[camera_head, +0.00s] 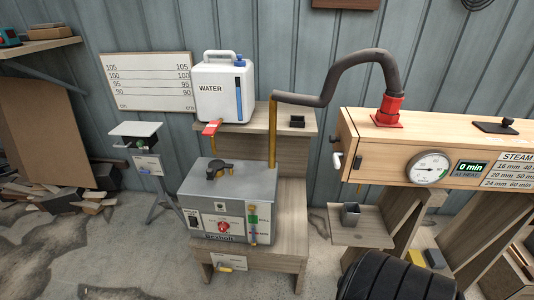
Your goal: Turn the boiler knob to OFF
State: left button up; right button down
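The boiler (196,197) is a grey metal box on a low wooden stand, left of the middle. A red round knob (223,227) sits on its front panel, with small marks around it too small to read. I cannot tell which setting the knob points to. Small green and yellow parts are to the right of the knob. A black fitting (219,168) is on the boiler's top. Neither of my grippers shows in the head view, and nothing touches the knob.
A white water container (224,92) stands on a wooden shelf behind the boiler. A dark hose (341,72) arches right to a wooden steam box (470,135) with a gauge (428,167). A black ribbed object (395,277) fills the lower right foreground. Floor lies open front left.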

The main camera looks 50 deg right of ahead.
aim_at(224, 226)
jog(key=z, duration=1.05)
